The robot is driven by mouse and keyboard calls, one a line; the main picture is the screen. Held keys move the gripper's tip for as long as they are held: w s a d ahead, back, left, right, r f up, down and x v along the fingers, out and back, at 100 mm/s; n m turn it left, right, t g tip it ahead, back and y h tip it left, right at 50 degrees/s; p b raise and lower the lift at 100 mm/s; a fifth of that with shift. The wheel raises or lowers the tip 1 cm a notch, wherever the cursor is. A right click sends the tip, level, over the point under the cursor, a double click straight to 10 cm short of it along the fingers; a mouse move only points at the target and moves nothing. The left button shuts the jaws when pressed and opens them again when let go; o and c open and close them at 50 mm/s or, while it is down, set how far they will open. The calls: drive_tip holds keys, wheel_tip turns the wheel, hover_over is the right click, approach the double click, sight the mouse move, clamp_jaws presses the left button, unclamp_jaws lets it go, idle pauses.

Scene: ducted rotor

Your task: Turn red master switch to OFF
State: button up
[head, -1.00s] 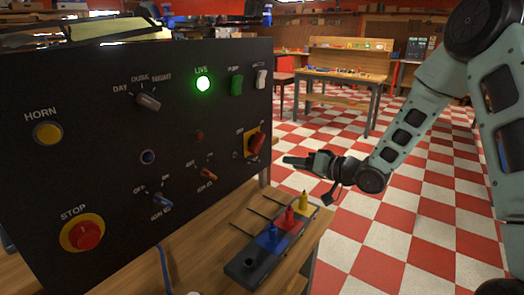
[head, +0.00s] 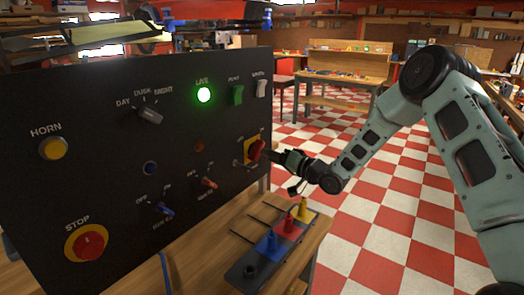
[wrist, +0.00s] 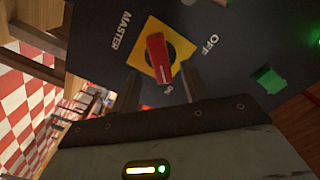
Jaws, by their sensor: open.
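The red master switch (head: 257,150) sits on a yellow plate at the right edge of the black panel (head: 100,190). In the wrist view the red handle (wrist: 157,58) lies across its yellow plate (wrist: 180,45), with its lower end toward the ON label. The OFF label (wrist: 211,44) is to the right and MASTER is to the left. My gripper (head: 275,156) is at the switch, pointing at the panel. In the wrist view its two dark fingers (wrist: 159,88) stand apart on either side of the handle's lower end. Whether they touch it I cannot tell.
A green LIVE lamp (head: 204,95) is lit. Green and white rockers, small toggles, a yellow horn button (head: 53,148) and a red stop button (head: 88,243) are on the panel. A holder with coloured plugs (head: 271,243) stands on the bench below my gripper.

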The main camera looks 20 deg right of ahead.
sight(257, 151)
drive_tip(key=shift+p+x, duration=0.35)
drive_tip(key=shift+x, duration=1.85)
clamp_jaws()
drive_tip(key=c, duration=1)
unclamp_jaws()
drive_tip(key=c, duration=1)
unclamp_jaws()
drive_tip(key=shift+f+b, duration=0.1)
drive_tip(key=shift+b, duration=0.2)
drive_tip(key=c, duration=1)
unclamp_jaws()
drive_tip(key=n+b, duration=1.8)
drive_tip(key=b, duration=0.4)
drive_tip(key=shift+d, duration=0.15)
drive_tip(key=c, duration=1)
unclamp_jaws()
drive_tip(key=shift+w, duration=0.1)
